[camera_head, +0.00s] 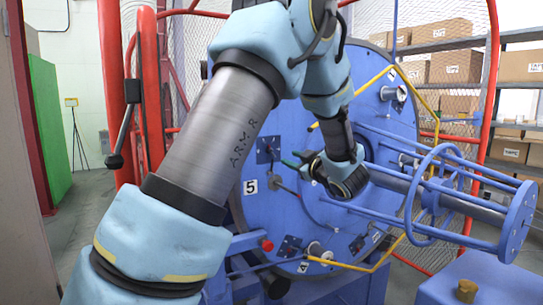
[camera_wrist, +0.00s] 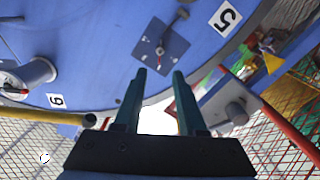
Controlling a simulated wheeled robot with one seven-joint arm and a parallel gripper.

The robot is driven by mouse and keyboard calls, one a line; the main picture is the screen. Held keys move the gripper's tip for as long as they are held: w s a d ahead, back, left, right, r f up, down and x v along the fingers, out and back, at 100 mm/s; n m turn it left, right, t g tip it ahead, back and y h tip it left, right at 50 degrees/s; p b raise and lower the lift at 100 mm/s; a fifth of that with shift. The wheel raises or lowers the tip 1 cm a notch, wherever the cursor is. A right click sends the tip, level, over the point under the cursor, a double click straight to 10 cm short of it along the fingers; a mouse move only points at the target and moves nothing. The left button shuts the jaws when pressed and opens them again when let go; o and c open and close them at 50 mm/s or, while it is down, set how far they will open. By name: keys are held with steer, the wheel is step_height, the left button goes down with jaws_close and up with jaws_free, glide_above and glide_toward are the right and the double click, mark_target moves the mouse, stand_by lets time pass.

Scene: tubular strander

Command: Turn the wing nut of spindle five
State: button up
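The big blue disc (camera_head: 300,125) carries the white number 5 label (camera_head: 250,186), which also shows in the wrist view (camera_wrist: 225,16). Above that label in the head view is spindle five's dark blue square plate (camera_head: 264,158). In the wrist view the plate (camera_wrist: 148,50) lies just beyond my fingertips, with a small wing nut (camera_wrist: 160,50) near its middle. The nut's exact angle is too small to tell. My gripper (camera_wrist: 159,73) is open, its two dark green fingers apart with nothing between them. In the head view my gripper (camera_head: 285,164) is beside the plate.
A blue tubular cage (camera_head: 440,185) with a central shaft juts out at the right. Yellow bent rods (camera_head: 415,95) and red frame tubes (camera_head: 493,80) surround the disc. Number 6 (camera_wrist: 57,101) and a spool-like fitting (camera_wrist: 38,72) are at the left in the wrist view.

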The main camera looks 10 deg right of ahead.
mark_target(273, 151)
steer(key=shift+y, duration=0.3)
steer(key=p+x, duration=0.3)
steer(key=x, duration=0.7)
steer(key=shift+w+a+r, duration=0.1)
steer(key=shift+w, duration=0.25)
jaws_close()
